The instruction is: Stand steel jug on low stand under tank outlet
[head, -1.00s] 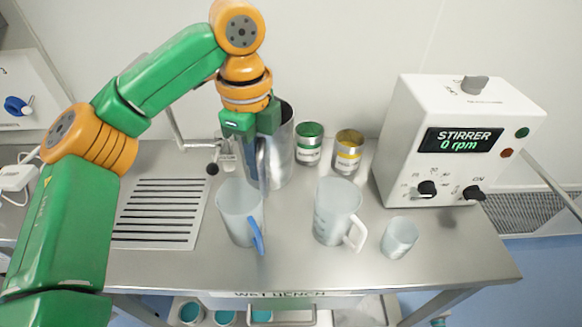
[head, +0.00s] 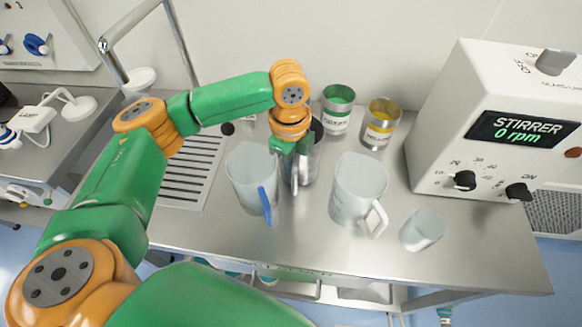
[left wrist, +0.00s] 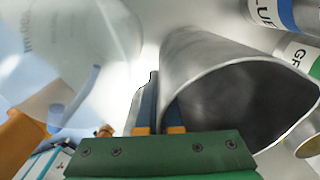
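The steel jug (head: 316,152) stands or hangs upright over the bench behind my left gripper, which partly hides it. In the left wrist view its open rim and shiny side (left wrist: 205,62) fill the right half. My left gripper (head: 296,172) is at the near side of the jug. In the left wrist view its fingers (left wrist: 158,108) are close together at the jug's side and look shut on its thin handle. I cannot tell whether the jug's base touches the bench. The low stand and tank outlet are not recognisable. My right gripper is not in view.
A blue-handled clear jug (head: 246,172) stands left of the gripper. A white-handled jug (head: 354,185) and small beaker (head: 423,230) stand right. Green (head: 337,122) and yellow (head: 380,130) labelled tins stand behind. The stirrer box (head: 500,125) is at right, a slotted drain (head: 188,172) at left.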

